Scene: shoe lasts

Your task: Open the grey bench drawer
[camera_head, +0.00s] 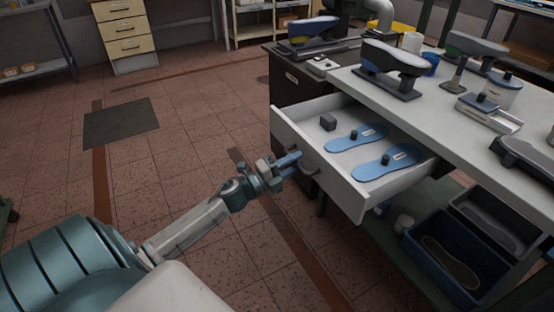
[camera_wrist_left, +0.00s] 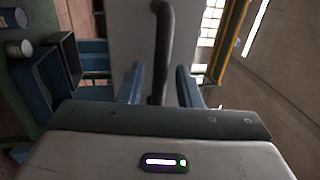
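The grey bench drawer (camera_head: 345,185) stands pulled out from under the white bench top, its inside in full view. Its dark handle (camera_head: 309,165) is on the drawer's front. My left gripper (camera_head: 289,161) is at the drawer front, right by the handle. In the left wrist view the handle (camera_wrist_left: 163,35) runs up and down between the two blue fingers of my left gripper (camera_wrist_left: 159,75). The fingers are apart, with a visible gap on each side of the handle. My right gripper is not in view.
Two blue insoles (camera_head: 357,138) and a small dark block (camera_head: 328,122) lie in the drawer. Shoe lasts on stands (camera_head: 391,69) stand on the bench top (camera_head: 470,125). Dark bins (camera_head: 440,262) are on the shelf below.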

